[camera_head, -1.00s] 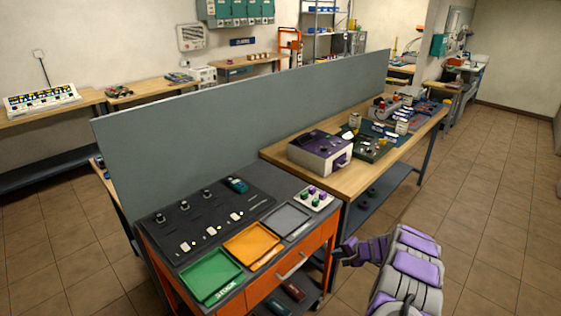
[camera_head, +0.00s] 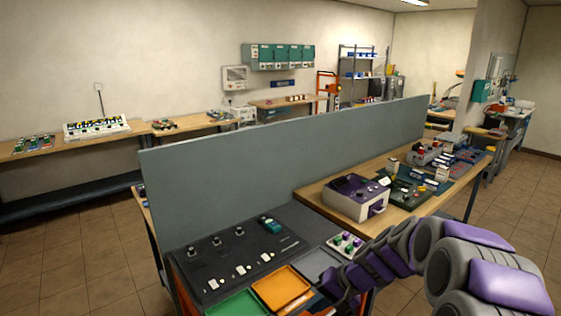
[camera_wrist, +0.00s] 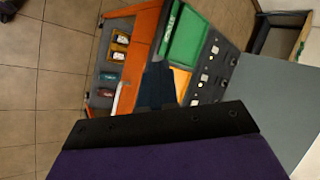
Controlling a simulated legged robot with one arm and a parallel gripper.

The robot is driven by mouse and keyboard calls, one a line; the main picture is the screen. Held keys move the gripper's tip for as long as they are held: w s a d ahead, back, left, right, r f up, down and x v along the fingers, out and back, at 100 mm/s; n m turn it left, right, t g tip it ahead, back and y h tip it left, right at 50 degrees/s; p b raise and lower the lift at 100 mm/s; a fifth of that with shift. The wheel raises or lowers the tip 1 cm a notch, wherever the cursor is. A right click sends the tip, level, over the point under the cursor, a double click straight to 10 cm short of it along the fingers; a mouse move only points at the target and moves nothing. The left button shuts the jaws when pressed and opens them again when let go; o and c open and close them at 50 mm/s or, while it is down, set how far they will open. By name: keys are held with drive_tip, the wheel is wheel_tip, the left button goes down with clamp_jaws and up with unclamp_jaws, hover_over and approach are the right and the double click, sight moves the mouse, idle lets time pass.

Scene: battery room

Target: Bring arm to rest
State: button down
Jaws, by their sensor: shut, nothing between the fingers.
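My purple and grey arm reaches in from the lower right of the head view. My gripper (camera_head: 334,286) is at its far end, in front of the orange workbench and overlapping its front right corner in the picture. In the wrist view, the dark fingers of my gripper (camera_wrist: 158,86) are together with nothing between them. Beyond them are the orange workbench's front (camera_wrist: 142,58), the green tray (camera_wrist: 188,38) and part of the orange tray (camera_wrist: 181,80). In the head view the lower parts of the gripper are hard to make out against the bench.
A grey divider panel (camera_head: 270,160) stands behind the bench. The wooden table (camera_head: 318,196) to the right holds a purple-topped device (camera_head: 357,196) and several parts. The bench carries a black panel (camera_head: 225,262) and a grey tray (camera_head: 316,264). Tiled floor (camera_head: 520,205) is clear at right.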

drive_tip(key=s+a+r+n+g+h, duration=0.1)
drive_tip(key=s+r+h, duration=0.15)
drive_tip(key=s, duration=0.65)
drive_tip(key=s+r+n+g+h, duration=0.1)
drive_tip(key=s+r+n, duration=0.15)
drive_tip(key=s, duration=0.75)
drive_tip(key=s+d+h, duration=0.2)
drive_tip(key=s+d, duration=0.1)
drive_tip(key=s, duration=0.5)
drive_tip(key=s+d+r+g+h, duration=0.1)
drive_tip(key=s+d+h, duration=0.1)
drive_tip(key=s, duration=0.6)
drive_tip(key=shift+s+d, duration=0.15)
drive_tip(key=shift+d, duration=0.3)
